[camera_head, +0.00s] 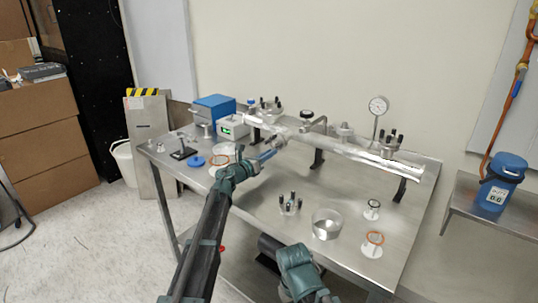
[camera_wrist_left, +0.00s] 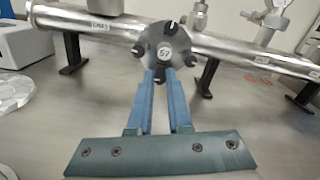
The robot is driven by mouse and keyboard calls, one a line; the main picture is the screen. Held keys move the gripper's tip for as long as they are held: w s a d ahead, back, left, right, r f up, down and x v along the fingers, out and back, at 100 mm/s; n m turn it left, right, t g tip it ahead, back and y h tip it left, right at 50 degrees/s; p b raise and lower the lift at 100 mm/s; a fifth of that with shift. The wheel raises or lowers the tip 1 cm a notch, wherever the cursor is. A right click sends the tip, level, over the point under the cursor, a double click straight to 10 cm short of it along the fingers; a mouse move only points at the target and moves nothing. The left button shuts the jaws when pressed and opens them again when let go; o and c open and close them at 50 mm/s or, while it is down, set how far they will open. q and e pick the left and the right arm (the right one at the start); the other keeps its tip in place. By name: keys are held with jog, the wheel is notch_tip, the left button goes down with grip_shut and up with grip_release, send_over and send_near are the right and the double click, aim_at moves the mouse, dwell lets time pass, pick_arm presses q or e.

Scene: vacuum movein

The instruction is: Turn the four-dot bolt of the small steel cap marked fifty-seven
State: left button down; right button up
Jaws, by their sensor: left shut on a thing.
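The small steel cap marked 57 (camera_wrist_left: 168,48) is a round disc facing the left wrist camera, with dark bolts around its rim. In the head view the cap (camera_head: 279,140) is on the front side of the long steel pipe (camera_head: 350,151). My left gripper (camera_wrist_left: 160,74) is shut on the dark bolt (camera_wrist_left: 154,71) at the cap's lower edge; its blue fingers partly hide it. I cannot read any dots on the bolts. In the head view my left gripper (camera_head: 268,154) reaches the cap from below left. My right gripper (camera_head: 297,258) is low at the table's front; its fingers are unclear.
The steel table (camera_head: 258,200) holds a part with dark upright bolts (camera_head: 290,203), a steel ring (camera_head: 327,223), and smaller fittings at the right. A blue box (camera_head: 214,107) and gauge (camera_head: 378,106) stand at the back. Dark supports hold the pipe above the table.

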pick_arm(q)
jog(key=shift+n, duration=1.5)
jog(key=c, duration=0.8)
grip_release()
jog(key=shift+c, duration=0.2)
jog(key=shift+a, duration=0.1)
jog(key=v, duration=1.3)
jog(key=shift+s+a, duration=0.25)
jog(key=shift+s, duration=0.1)
